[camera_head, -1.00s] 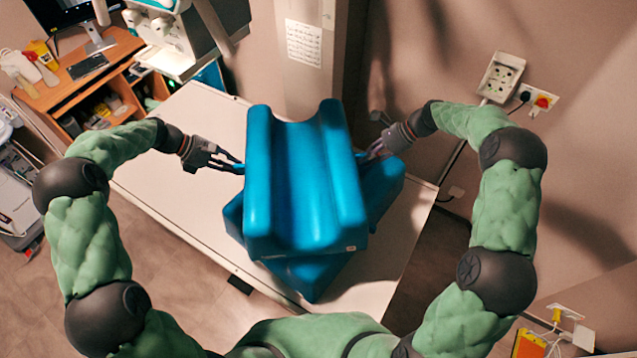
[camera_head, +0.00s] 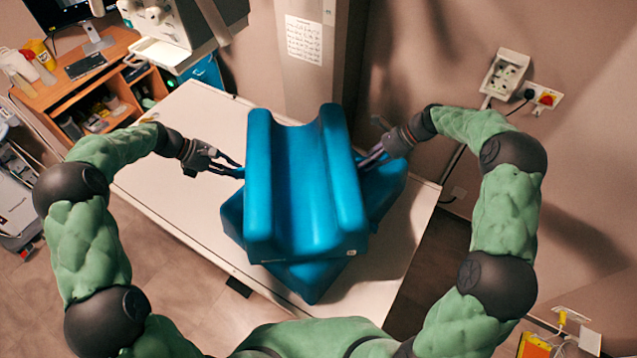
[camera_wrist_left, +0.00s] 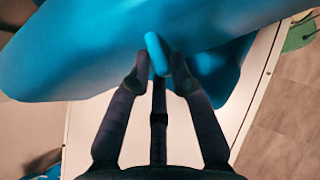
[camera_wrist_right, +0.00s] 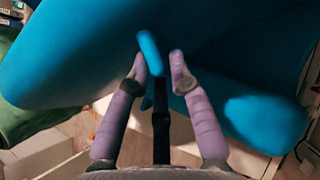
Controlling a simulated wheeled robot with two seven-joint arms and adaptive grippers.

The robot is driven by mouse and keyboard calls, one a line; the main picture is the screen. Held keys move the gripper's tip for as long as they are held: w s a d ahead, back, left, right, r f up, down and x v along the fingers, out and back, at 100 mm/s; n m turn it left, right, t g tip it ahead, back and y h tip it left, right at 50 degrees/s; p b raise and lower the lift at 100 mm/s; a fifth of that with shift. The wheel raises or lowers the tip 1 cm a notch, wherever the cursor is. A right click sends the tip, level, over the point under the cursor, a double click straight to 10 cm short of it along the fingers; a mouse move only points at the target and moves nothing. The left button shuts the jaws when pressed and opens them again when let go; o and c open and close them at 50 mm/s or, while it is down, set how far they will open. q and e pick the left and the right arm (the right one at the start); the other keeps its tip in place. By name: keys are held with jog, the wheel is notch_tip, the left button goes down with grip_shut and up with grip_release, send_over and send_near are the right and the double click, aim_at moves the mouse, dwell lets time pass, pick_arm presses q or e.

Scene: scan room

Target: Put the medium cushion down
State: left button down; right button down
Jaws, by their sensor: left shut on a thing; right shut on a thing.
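The cushion on top (camera_head: 305,190) is a blue grooved block, held level between my two grippers. A second blue cushion (camera_head: 310,283) lies under it, turned at an angle, on the white table. I cannot tell whether the two cushions touch. My left gripper (camera_head: 238,170) is shut on a blue tab (camera_wrist_left: 157,53) at the left side of the top cushion. My right gripper (camera_head: 362,160) is at the opposite side, shut on a similar tab (camera_wrist_right: 151,53). The lower cushion is mostly hidden by the top one.
The white table (camera_head: 185,190) has bare room to the left of the cushions and some at the right. A column (camera_head: 307,60) stands behind them against the wall. A wooden desk (camera_head: 75,85) stands at the far left.

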pick_arm(q)
jog(key=shift+f+b, duration=0.55)
pick_arm(e)
jog(key=shift+f, duration=0.6)
pick_arm(q)
jog(key=c, duration=1.1)
grip_release()
pick_arm(e)
jog(key=c, duration=1.1)
grip_release()
pick_arm(q)
jog(key=shift+r, duration=0.1)
jog(key=v, duration=0.8)
pick_arm(e)
jog(key=v, duration=1.2)
